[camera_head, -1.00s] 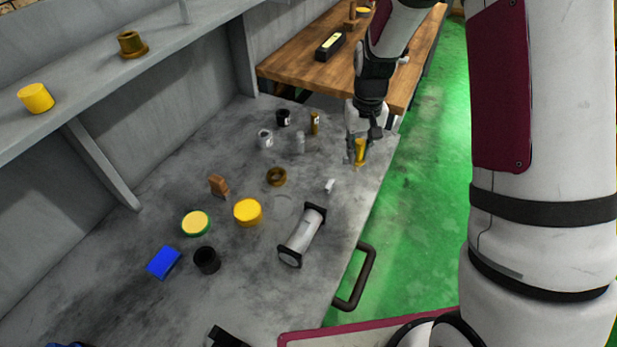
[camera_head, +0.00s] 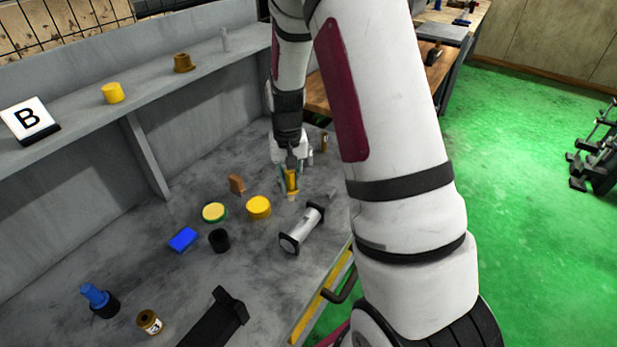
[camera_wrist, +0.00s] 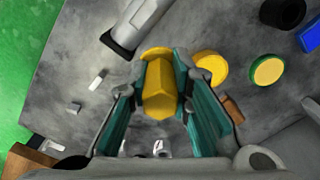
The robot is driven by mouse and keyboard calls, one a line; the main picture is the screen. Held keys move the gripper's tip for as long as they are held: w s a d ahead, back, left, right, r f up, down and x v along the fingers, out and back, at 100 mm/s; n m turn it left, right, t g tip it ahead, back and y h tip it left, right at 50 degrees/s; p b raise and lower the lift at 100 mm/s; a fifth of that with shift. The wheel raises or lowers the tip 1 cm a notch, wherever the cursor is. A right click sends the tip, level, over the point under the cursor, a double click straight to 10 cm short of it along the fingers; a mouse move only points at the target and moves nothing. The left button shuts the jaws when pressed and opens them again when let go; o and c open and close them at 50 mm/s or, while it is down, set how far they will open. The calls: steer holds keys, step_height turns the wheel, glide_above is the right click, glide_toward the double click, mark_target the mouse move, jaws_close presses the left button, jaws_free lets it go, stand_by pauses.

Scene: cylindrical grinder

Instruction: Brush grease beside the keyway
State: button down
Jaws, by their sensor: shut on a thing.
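My gripper (camera_head: 291,176) is shut on a yellow piece, apparently the brush (camera_head: 292,183). It points down over the bench, behind the grey cylinder. In the wrist view the brush (camera_wrist: 158,90) sits between the two teal finger pads (camera_wrist: 160,108); its bristles cannot be made out. The light grey cylinder (camera_head: 302,230) lies between two black end pieces on the bench; its end also shows in the wrist view (camera_wrist: 136,22). No keyway can be made out on it. A green-rimmed round tin with a yellow top (camera_head: 214,212), possibly grease, stands left of the cylinder.
A yellow round tin (camera_head: 258,207), black cup (camera_head: 219,240), blue block (camera_head: 183,239) and brown block (camera_head: 237,184) stand nearby on the grey bench (camera_head: 250,275). A black object (camera_head: 213,322) lies at the front. A shelf (camera_head: 150,88) runs behind.

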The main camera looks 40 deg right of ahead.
steer(key=s+d+m, duration=0.1)
steer(key=d, duration=0.1)
steer(key=s+d+r+m, duration=0.1)
steer(key=s+d, duration=0.1)
steer(key=shift+s+p, duration=0.15)
steer(key=shift+p, duration=0.15)
steer(key=shift+d+f+b, duration=0.1)
steer(key=shift+f+b, duration=0.75)
steer(key=shift+f, duration=1.8)
steer(key=shift+f, duration=0.4)
steer(key=shift+w, duration=0.3)
steer(key=shift+s, duration=0.25)
steer(key=shift+s, duration=0.35)
steer(key=shift+w, duration=0.1)
